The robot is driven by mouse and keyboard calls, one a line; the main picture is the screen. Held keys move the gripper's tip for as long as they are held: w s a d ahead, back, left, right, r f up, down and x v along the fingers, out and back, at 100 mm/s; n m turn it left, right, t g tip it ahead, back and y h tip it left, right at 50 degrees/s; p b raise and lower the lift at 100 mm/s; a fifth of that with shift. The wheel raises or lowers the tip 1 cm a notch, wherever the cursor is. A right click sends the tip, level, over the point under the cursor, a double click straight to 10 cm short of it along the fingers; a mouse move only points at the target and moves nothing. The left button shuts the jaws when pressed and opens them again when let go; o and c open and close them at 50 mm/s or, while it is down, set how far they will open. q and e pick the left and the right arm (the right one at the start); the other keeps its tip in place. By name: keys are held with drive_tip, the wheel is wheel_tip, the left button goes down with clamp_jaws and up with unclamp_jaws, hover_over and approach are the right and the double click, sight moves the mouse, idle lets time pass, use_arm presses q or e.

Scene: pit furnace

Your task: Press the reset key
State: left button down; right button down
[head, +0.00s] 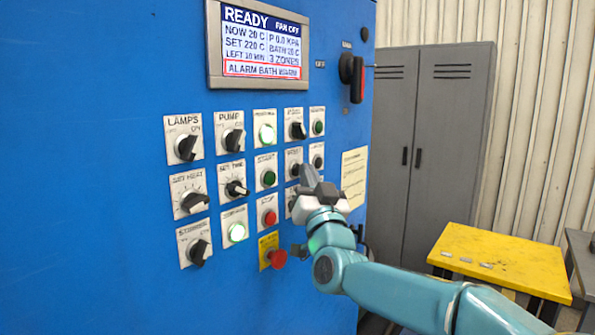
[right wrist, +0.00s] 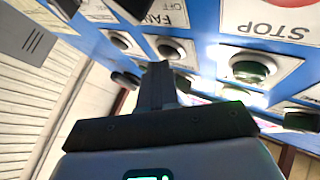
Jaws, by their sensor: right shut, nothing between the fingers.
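A dark round key (head: 296,169) sits on a white plate in the fourth column, middle row of the blue panel; its blurred label looks like RESET, but I cannot be sure. My right gripper (head: 308,176) is shut and empty, its fingertips just right of and in front of that key. In the right wrist view, the shut fingers (right wrist: 158,75) point at the panel, close to the dark key (right wrist: 174,49). I cannot tell whether they touch it. My left gripper is not in view.
A green button (head: 268,177) is left of the key, with a red STOP button (head: 269,217) below it. A red emergency knob (head: 277,258) sticks out lower down. The screen (head: 262,42) reads READY and ALARM BATH WARM. A yellow table (head: 500,260) and grey cabinet (head: 425,150) stand right.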

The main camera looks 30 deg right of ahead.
drive_tip(key=shift+w+a, duration=0.15)
drive_tip(key=shift+w, duration=0.2)
idle(0.3)
drive_tip(key=shift+s, duration=0.1)
drive_tip(key=shift+s+d+b, duration=0.35)
drive_tip(key=shift+s+b, duration=0.4)
drive_tip(key=shift+b, duration=0.1)
drive_tip(key=s+b, duration=0.1)
drive_tip(key=s+d+b, duration=0.1)
drive_tip(key=s, duration=0.1)
drive_tip(key=s+d+b, duration=0.1)
drive_tip(key=shift+s, duration=0.3)
drive_tip(key=shift+f, duration=0.1)
idle(0.8)
